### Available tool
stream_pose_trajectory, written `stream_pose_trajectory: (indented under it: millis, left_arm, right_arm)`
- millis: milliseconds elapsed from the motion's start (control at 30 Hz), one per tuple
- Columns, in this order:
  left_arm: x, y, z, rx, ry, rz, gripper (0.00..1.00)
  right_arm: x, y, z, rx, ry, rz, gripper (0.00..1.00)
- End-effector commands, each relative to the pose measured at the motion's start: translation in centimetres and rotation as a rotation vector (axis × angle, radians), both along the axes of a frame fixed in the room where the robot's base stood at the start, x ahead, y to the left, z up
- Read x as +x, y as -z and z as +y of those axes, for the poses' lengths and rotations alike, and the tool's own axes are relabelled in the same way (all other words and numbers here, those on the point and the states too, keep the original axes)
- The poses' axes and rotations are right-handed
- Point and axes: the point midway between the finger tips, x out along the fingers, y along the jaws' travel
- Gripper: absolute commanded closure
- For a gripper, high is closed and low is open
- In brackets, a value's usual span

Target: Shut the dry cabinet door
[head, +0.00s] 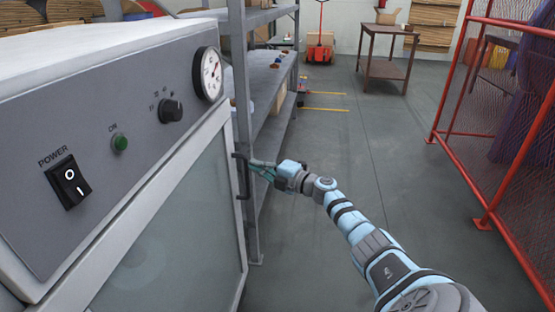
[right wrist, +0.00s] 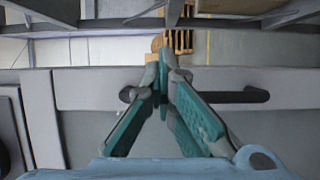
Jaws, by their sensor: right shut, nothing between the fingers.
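The dry cabinet (head: 120,110) fills the left of the head view, with a grey control panel on top. Its door (head: 175,225) has a light frame and a large glass pane below the panel. I cannot tell whether a narrow gap remains at the door's edge. A dark bar handle (head: 242,178) is at the door's right side; it also shows in the right wrist view (right wrist: 245,95). My right gripper (head: 256,164) is shut and empty at the handle, its fingertips (right wrist: 168,58) crossing over the bar. Contact is unclear. My left gripper is out of view.
A grey metal shelf rack (head: 270,75) stands just behind the handle. A red mesh fence (head: 500,110) is on the right. A brown table (head: 385,65) and a red pallet jack (head: 320,50) are farther back. The grey floor between is clear.

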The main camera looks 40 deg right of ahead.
Motion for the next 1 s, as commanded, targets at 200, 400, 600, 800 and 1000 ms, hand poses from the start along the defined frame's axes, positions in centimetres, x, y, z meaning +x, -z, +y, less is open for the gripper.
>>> stream_pose_trajectory:
  millis: [200,400,600,800,1000]
  left_arm:
    - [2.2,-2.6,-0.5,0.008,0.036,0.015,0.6]
    - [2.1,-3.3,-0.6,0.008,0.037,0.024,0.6]
    - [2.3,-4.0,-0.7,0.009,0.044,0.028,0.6]
    - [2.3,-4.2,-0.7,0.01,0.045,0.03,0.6]
    - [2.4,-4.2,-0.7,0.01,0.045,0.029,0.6]
  right_arm:
    - [-1.8,1.1,-3.0,0.007,-0.001,0.0,1.0]
    - [-6.1,0.6,-8.0,0.008,0.009,0.004,1.0]
    - [-8.4,0.7,-10.5,0.009,0.006,0.002,1.0]
    - [-8.7,0.6,-10.8,0.009,0.004,0.001,1.0]
    - [-8.5,0.7,-11.6,0.019,0.042,0.009,1.0]
